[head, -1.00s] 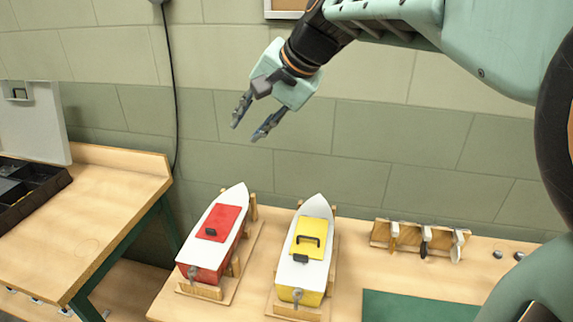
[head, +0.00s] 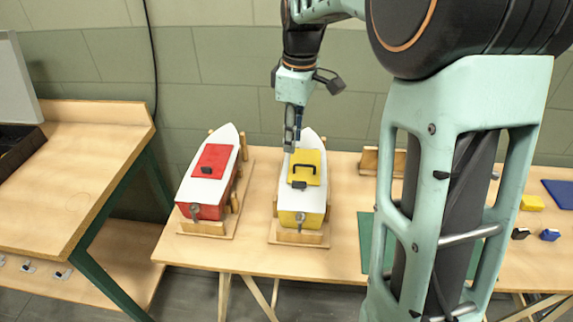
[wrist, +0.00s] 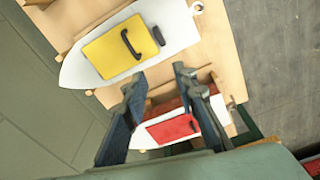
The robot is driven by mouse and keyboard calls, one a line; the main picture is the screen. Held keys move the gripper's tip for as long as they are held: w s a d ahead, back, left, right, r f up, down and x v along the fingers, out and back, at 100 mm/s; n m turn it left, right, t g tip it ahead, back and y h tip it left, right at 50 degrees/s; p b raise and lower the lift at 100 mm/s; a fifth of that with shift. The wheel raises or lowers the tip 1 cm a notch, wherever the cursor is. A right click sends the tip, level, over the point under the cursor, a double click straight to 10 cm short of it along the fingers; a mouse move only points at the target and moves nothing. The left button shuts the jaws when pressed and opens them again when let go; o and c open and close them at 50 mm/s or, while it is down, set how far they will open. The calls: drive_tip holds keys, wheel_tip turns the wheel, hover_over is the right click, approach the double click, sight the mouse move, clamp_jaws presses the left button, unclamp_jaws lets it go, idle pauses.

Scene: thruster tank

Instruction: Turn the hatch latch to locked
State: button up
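The yellow-and-white boat (head: 285,192) sits on a wooden cradle. Its yellow hatch (head: 310,172) has a black handle (head: 303,168), and a dark latch (head: 299,185) sits at the hatch's stern edge. The wrist view also shows the yellow hatch (wrist: 105,50) and the dark latch (wrist: 157,36). A red-and-white boat (head: 190,190) stands to the left; its red hatch (head: 213,158) carries a dark latch piece (head: 207,170). My gripper (head: 291,148) points down near the yellow boat's bow. In the wrist view my gripper (wrist: 157,80) is open, with nothing between its fingers.
A side bench (head: 75,190) with a dark case (head: 18,145) stands at the left. A green mat (head: 365,235) lies right of the boats, partly behind my arm. A yellow block (head: 532,202) and small blue items (head: 549,235) lie far right. The wall is close behind.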

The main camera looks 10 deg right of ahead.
sight(300, 182)
drive_tip(key=f+n, duration=0.1)
drive_tip(key=f, duration=0.3)
drive_tip(key=d+f, duration=0.1)
drive_tip(key=f, duration=0.3)
drive_tip(key=s+d+f+n, duration=0.1)
drive_tip(key=f, duration=0.4)
drive_tip(key=shift+s+n+g+b, duration=0.1)
drive_tip(key=shift+n+g+b, duration=0.2)
drive_tip(key=shift+b, duration=0.05)
drive_tip(key=shift+c, duration=0.2)
clamp_jaws()
